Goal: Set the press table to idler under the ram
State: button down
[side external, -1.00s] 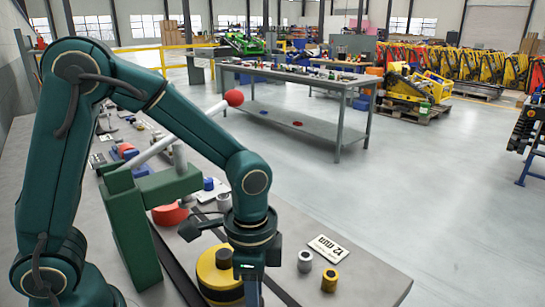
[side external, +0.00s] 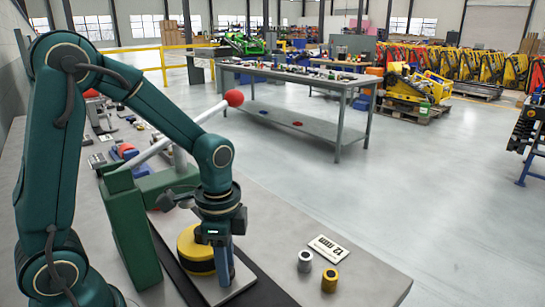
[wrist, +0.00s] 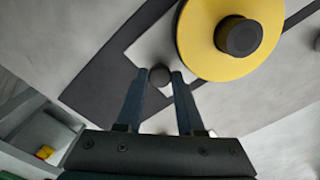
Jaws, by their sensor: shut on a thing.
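The yellow idler (side external: 192,244) with a dark band sits on the light grey press table (side external: 228,291), which lies on a dark rail (side external: 262,294). In the wrist view the idler (wrist: 200,45) shows a black hub, beside my gripper. My gripper (side external: 222,272) is down at the table's near end. In the wrist view its fingers (wrist: 160,78) are shut on a dark round knob (wrist: 159,77) on the plate. The green press (side external: 130,235) stands left of the idler, its lever ending in a red ball (side external: 234,98). My arm hides the ram.
A silver bushing (side external: 305,261), a brass bushing (side external: 329,280) and a white label card (side external: 328,246) lie to the right on the bench. Small parts crowd the bench behind the press. The bench's right front is otherwise clear.

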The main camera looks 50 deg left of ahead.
jog(key=shift+a, duration=0.4)
jog(key=c, duration=0.5)
grip_release()
jog(key=shift+c, duration=0.2)
jog(key=shift+r, duration=2.55)
